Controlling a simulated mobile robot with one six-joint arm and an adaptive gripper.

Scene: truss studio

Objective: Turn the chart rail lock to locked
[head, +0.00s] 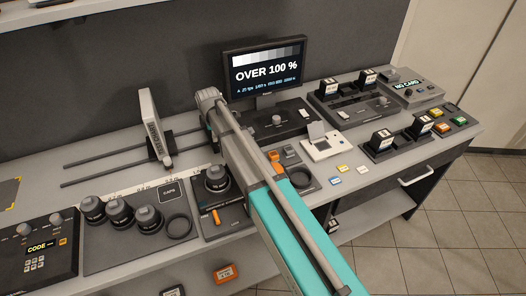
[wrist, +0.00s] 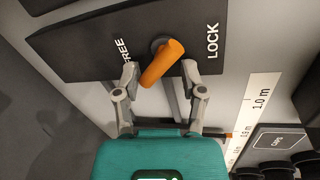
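In the wrist view, the chart rail lock is an orange lever (wrist: 161,64) on a dark plate (wrist: 85,42). The word FREE is printed to its left and LOCK to its right. The lever slants down and slightly left, its lower end on the FREE side of the middle. My gripper (wrist: 159,68) is open, one finger on each side of the lever. The left finger is close to the lever, and a wider gap shows at the right finger. Contact cannot be told. In the head view my arm hides the lock and the fingers.
In the head view, two dark rails (head: 105,148) carry an upright white chart holder (head: 152,120). Several lenses (head: 120,211) stand at front left. A monitor (head: 265,70) reads OVER 100 %. A scale strip (wrist: 260,98) lies right of the lock.

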